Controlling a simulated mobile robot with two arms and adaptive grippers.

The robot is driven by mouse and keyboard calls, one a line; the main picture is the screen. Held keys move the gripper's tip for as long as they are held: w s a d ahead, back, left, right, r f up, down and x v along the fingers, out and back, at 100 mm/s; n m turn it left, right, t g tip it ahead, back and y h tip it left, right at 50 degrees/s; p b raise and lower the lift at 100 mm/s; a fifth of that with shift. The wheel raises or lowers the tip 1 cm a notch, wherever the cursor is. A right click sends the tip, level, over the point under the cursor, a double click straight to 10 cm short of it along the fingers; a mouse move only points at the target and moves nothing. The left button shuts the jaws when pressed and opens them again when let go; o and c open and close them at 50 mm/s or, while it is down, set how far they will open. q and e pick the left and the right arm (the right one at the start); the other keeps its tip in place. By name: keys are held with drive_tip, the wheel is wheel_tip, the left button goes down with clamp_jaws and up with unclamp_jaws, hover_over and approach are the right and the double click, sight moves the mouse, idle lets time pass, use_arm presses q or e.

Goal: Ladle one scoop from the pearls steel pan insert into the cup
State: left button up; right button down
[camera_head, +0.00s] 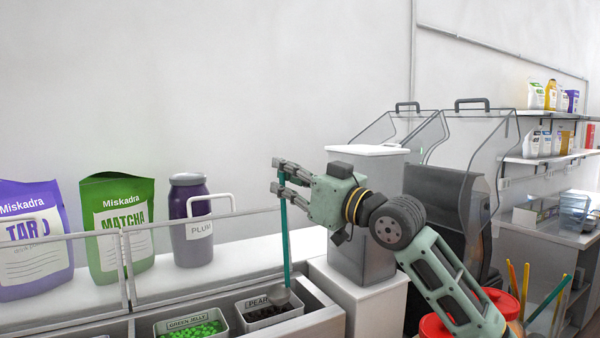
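My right gripper (279,176) comes in from the right and is shut on the top of a ladle's teal handle (285,240). The ladle hangs nearly upright, and its round steel bowl (279,296) is at the pearls steel pan insert (243,322), over its right part. Dark pearls (262,311) show in this insert, which has a label starting "PEAR". I cannot tell how deep the bowl sits in the pearls. The cup is not in view. My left gripper is not in view.
A green jelly insert (158,327) sits left of the pearls. A thin rail (190,219) runs in front of a plum jar (190,235), a matcha bag (118,215) and a taro bag (30,262). A grey machine (366,220) stands behind my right arm; red lids (437,327) are below it.

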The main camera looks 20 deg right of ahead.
drive_tip(key=w+a+p, duration=0.1)
drive_tip(key=w+p, duration=0.1)
drive_tip(key=w, duration=0.4)
wheel_tip(320, 180, down, 6)
drive_tip(key=b, duration=0.5)
drive_tip(key=shift+w, duration=0.3)
drive_tip(key=shift+s+a, duration=0.1)
drive_tip(key=shift+a, duration=0.05)
wheel_tip(320, 180, down, 7)
drive_tip(key=b, duration=0.4)
drive_tip(key=shift+r, duration=0.25)
idle(0.8)
